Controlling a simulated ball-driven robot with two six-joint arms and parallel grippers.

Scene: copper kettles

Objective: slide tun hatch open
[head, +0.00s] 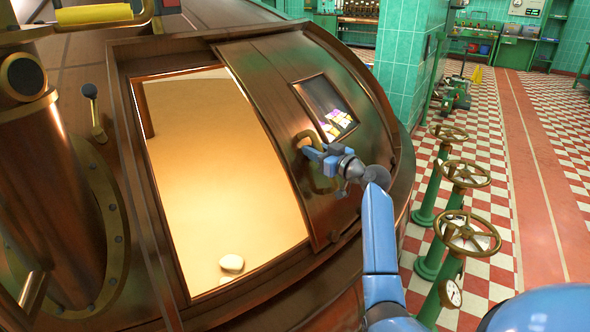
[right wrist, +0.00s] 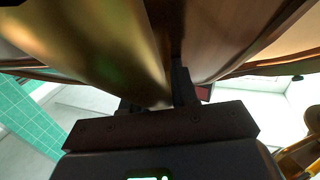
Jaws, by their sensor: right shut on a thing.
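The tun hatch (head: 275,110) is a curved copper panel with a small dark window (head: 325,107). It stands to the right of a wide, brightly lit opening (head: 215,170) in the copper tun. A curved brass handle (head: 318,183) sits on the hatch's left part. My right gripper (head: 312,153) is shut on this handle, near its upper end. In the right wrist view, a large blurred brass surface (right wrist: 95,45), probably the handle, passes by the fingers (right wrist: 158,98). The exact grip is partly hidden. My left gripper is not in view.
A pale rounded lump (head: 231,264) lies low inside the opening. A small lever (head: 91,98) and a thick copper pipe (head: 55,180) stand left of it. Green valve stands with brass handwheels (head: 466,232) stand right of my right arm. Checkered floor lies beyond.

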